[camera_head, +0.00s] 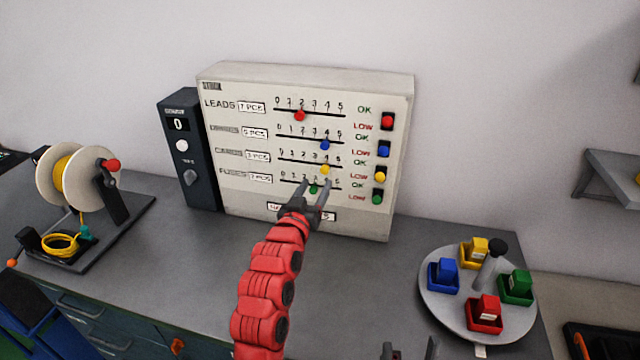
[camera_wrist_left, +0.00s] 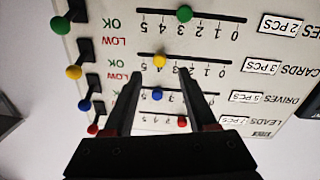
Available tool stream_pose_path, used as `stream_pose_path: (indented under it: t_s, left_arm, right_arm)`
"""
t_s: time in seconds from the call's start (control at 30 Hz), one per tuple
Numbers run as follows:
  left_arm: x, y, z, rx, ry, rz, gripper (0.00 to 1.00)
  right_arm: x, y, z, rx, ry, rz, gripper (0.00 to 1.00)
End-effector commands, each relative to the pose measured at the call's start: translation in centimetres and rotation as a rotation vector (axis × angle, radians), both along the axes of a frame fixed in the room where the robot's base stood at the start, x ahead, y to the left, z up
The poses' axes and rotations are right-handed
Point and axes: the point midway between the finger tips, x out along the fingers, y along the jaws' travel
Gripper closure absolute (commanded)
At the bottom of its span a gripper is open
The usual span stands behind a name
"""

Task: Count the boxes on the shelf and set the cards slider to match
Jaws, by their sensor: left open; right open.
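The pale panel (camera_head: 300,75) has several labelled slider rows. The yellow cards knob (camera_head: 325,169) sits near the 4 mark, beside a label reading 3 PCS; it also shows in the left wrist view (camera_wrist_left: 160,60), which is upside down. My left gripper (camera_head: 316,186) is open in front of the panel. In the wrist view its fingertips (camera_wrist_left: 161,74) lie either side of the yellow knob's line, just short of it; contact cannot be told. My right gripper (camera_head: 409,349) is open and empty at the bottom edge. A shelf (camera_head: 612,165) is partly visible at the right; its boxes cannot be made out.
Red (camera_head: 299,115), blue (camera_head: 325,145) and green (camera_head: 313,189) slider knobs neighbour the cards row. Coloured switches (camera_head: 387,121) line the panel's right. A round tray (camera_head: 432,296) holds coloured bins. A cable reel (camera_head: 60,180) stands left. The bench between is clear.

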Motion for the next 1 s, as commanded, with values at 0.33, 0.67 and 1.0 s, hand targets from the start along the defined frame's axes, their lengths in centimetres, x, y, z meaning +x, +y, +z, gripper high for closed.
stream_pose_path:
  t_s: [0.33,0.67,1.0]
  left_arm:
    - [-6.2,2.4,-0.5,0.001,0.002,0.0,0.42]
    - [-10.0,3.9,-0.2,0.0,0.002,0.0,0.42]
    - [-10.4,4.0,-0.1,0.001,0.004,-0.002,0.42]
  right_arm:
    - [0.0,0.0,-2.4,0.0,0.0,0.0,0.26]
    - [0.0,0.0,-3.4,0.0,0.0,0.0,0.26]
    - [0.0,0.0,-3.5,0.0,0.0,0.0,0.26]
